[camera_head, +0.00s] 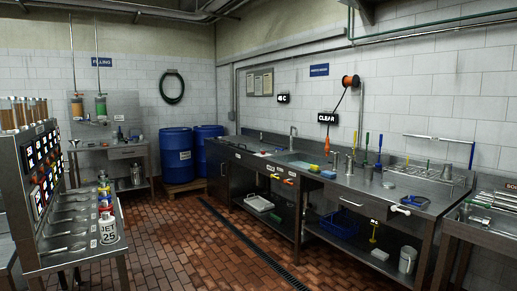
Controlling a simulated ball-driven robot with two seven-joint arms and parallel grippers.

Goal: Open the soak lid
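I cannot make out a lid marked as the soak lid. At the right edge, a dark sign (511,188) is cut off by the frame and its letters seem to start with "SO". Below it, a metal bench (490,232) with small items on it is partly in view and continues out of frame. Whether a lid sits there is hidden by the cut. Neither of my grippers shows in the head view.
A long steel counter (345,193) with a sink runs along the right wall. A valve panel (45,170) with jars stands at the left. Blue barrels (176,155) stand at the back. The tiled floor (190,240) between is open, with a drain channel (250,245).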

